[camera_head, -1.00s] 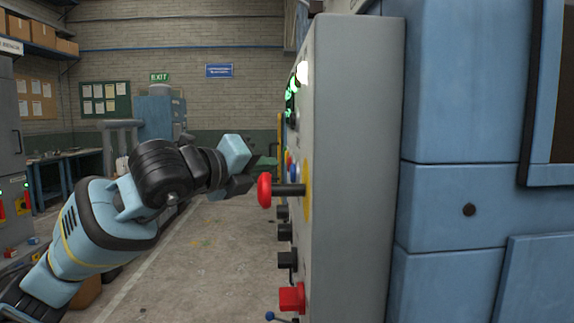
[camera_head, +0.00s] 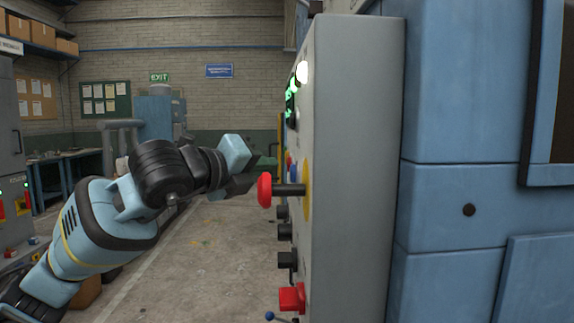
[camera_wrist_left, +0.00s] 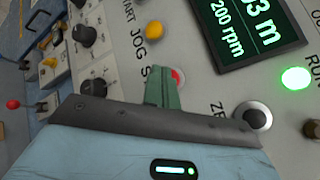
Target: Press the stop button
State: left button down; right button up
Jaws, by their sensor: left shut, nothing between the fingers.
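A red button (camera_wrist_left: 179,77) sits on the grey control panel beside a label of which only an "S" shows. My left fingertips cover much of it in the left wrist view. My left gripper (camera_wrist_left: 163,88) is shut and empty, its green fingertips just in front of the button. I cannot tell whether they touch it. My right gripper is not in view.
The panel's side (camera_head: 352,170) is a tall grey wall. Near the fingertips are a yellow button (camera_wrist_left: 155,30), a black button (camera_wrist_left: 253,117), a lit green button (camera_wrist_left: 296,78) and a display (camera_wrist_left: 245,25). Black knobs and a red block (camera_head: 292,298) project lower down.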

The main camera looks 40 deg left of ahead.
pick_arm(q)
jog(key=shift+w+d, duration=0.1)
jog(key=shift+d, duration=0.05)
jog(key=shift+w+d, duration=0.2)
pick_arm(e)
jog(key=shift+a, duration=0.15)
pick_arm(q)
jog(key=shift+w+d, duration=0.2)
jog(key=shift+d, duration=0.1)
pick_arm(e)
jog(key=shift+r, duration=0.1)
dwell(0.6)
pick_arm(q)
jog(key=shift+w+d, duration=0.1)
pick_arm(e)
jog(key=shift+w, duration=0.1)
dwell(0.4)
pick_arm(q)
jog(key=shift+f, duration=0.1)
jog(key=shift+s+a, duration=0.6)
jog(key=shift+a, duration=0.1)
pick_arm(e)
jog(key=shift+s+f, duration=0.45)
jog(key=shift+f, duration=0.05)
